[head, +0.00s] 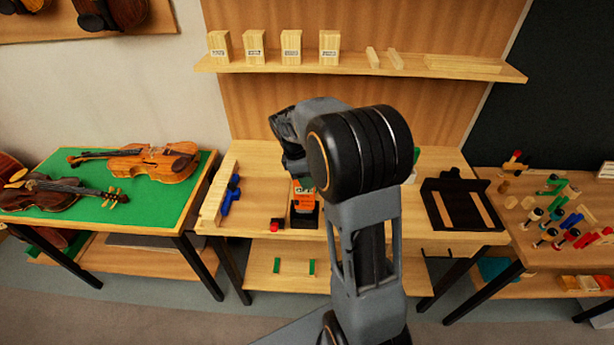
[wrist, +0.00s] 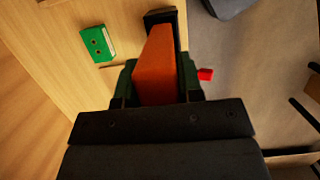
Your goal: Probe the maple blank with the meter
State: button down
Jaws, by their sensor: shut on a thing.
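The orange meter (head: 304,200) is at the front of the middle bench, in or just above a black holder (head: 305,220). My gripper (wrist: 157,82) is shut on the meter, which fills the space between the two fingers in the wrist view (wrist: 156,62). I cannot tell whether the meter still rests in the holder. In the head view my arm hides most of the gripper. Several pale wood blocks with labels (head: 291,47) stand on the shelf above the bench. The labels are too small to read, so I cannot tell which is the maple blank.
A red-topped item (head: 277,225) lies left of the holder. Blue clamps (head: 231,195) are at the bench's left. A green block (wrist: 97,45) lies on the bench. A black stand (head: 460,205) is at the right. Violins lie on the left table (head: 190,222).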

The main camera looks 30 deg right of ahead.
aim_at(304, 193)
jog(key=shift+f, duration=0.3)
jog(key=shift+f+b, duration=1.45)
jog(key=shift+f, duration=0.65)
jog(key=c, duration=0.7)
grip_release()
